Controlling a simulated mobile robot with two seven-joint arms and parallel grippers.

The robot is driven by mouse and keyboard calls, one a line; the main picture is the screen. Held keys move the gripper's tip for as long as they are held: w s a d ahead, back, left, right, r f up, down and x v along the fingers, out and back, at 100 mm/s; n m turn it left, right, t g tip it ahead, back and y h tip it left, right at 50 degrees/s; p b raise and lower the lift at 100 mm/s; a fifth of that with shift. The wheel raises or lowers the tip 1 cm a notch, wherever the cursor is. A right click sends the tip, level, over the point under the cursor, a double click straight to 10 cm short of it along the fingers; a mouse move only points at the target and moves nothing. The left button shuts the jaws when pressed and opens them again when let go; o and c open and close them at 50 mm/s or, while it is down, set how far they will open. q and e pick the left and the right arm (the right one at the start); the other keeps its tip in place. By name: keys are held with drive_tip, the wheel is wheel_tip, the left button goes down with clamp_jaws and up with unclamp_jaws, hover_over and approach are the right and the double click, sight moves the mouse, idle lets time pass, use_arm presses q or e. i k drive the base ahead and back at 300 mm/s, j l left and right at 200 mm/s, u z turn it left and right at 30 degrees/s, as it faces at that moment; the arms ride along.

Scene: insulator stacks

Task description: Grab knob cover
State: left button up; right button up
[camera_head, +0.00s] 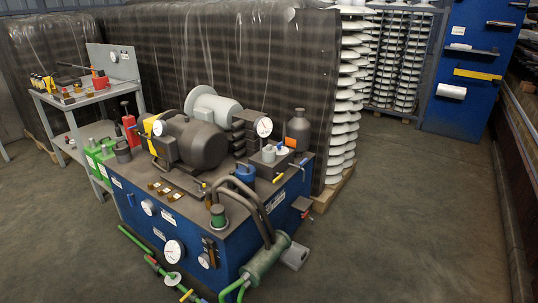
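I cannot make out a knob cover for certain. A blue machine bench (227,272) with a dark top stands at the centre left. Its front carries a round pale knob or dial (148,207), a white-faced gauge (174,251) and another small round fitting (205,261). These are too small to tell whether any of them is a cover. Neither of my grippers is in view.
A dark motor (202,146) and a gauge (264,127) sit on the bench. Green pipes (140,243) and a green cylinder (267,258) are at its front. A grey tool cart (68,104) stands left. Wrapped insulator stacks (250,50) stand behind. Open floor (410,210) lies right.

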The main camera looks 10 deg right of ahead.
sight(269, 152)
drive_tip(key=u, duration=0.45)
drive_tip(key=i+l+u, duration=0.2)
drive_tip(key=l+u, duration=0.25)
drive_tip(key=i+l+u, duration=0.15)
drive_tip(key=u, duration=0.25)
drive_tip(key=i+l+u, duration=0.15)
drive_tip(key=l, duration=0.35)
drive_tip(key=l+u, duration=0.2)
drive_tip(key=l, duration=0.3)
drive_tip(key=i+l, duration=0.1)
drive_tip(key=l, duration=0.75)
drive_tip(key=i+l, duration=0.1)
drive_tip(key=l, duration=0.75)
drive_tip(key=u, duration=0.05)
